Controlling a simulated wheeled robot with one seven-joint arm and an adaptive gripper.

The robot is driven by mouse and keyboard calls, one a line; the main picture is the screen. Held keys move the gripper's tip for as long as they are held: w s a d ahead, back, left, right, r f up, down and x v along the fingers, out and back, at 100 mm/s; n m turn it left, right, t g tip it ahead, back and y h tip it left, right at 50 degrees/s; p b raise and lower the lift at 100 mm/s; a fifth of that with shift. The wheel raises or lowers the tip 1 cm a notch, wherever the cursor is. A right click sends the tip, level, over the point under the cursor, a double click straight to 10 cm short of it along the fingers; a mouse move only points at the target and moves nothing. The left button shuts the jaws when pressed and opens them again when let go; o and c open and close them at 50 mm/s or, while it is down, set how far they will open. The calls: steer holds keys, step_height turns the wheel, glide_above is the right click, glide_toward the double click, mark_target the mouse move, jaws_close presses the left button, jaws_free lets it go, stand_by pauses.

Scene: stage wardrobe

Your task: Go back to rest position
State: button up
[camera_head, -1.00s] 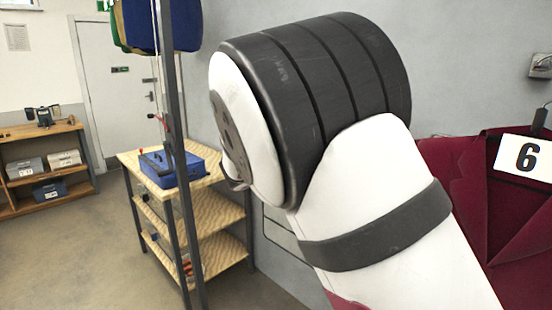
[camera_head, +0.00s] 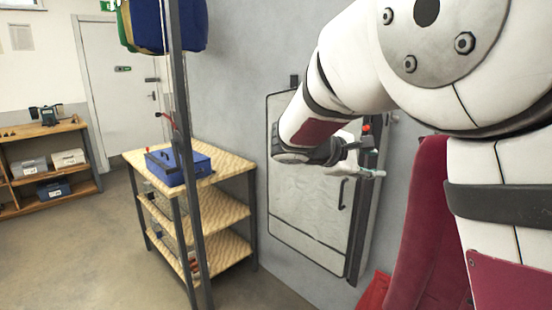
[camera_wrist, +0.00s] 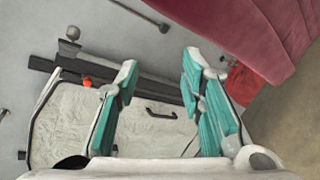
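My gripper (camera_wrist: 162,105) shows in the wrist view with its two teal-padded fingers spread apart and nothing between them. In the head view my gripper (camera_head: 362,160) is in front of a grey panel on the wall, at the end of my white arm. The arm reaches in from the upper right and hides part of the wall and of the red garment. Behind the fingers the wrist view shows a pale crinkled panel (camera_wrist: 66,127) with a black handle.
Red garments (camera_head: 415,220) hang at the right, close to my arm. A wooden shelf unit (camera_head: 215,215) with a blue toolbox (camera_head: 190,163) stands left of the wall panel (camera_head: 300,215). A dark upright post (camera_head: 186,120) stands in front. The floor at left is clear.

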steer(key=s+d+f+m+g+y, duration=0.1)
steer(key=s+d+m+g+y, duration=0.15)
steer(key=s, duration=0.65)
steer(key=s+d+f+m+g+y, duration=0.2)
steer(key=s+d+m+y, duration=0.15)
steer(key=s, duration=0.45)
steer(key=s+a+f+m+t+y, duration=0.1)
steer(key=s+a+m+y, duration=0.2)
steer(key=s, duration=0.6)
steer(key=s+a+f+m+y, duration=0.2)
steer(key=s+a, duration=0.3)
steer(key=s, duration=0.5)
steer(key=shift+f+m+t+y, duration=0.15)
steer(key=shift+m+t+y, duration=0.25)
steer(key=shift+m, duration=0.4)
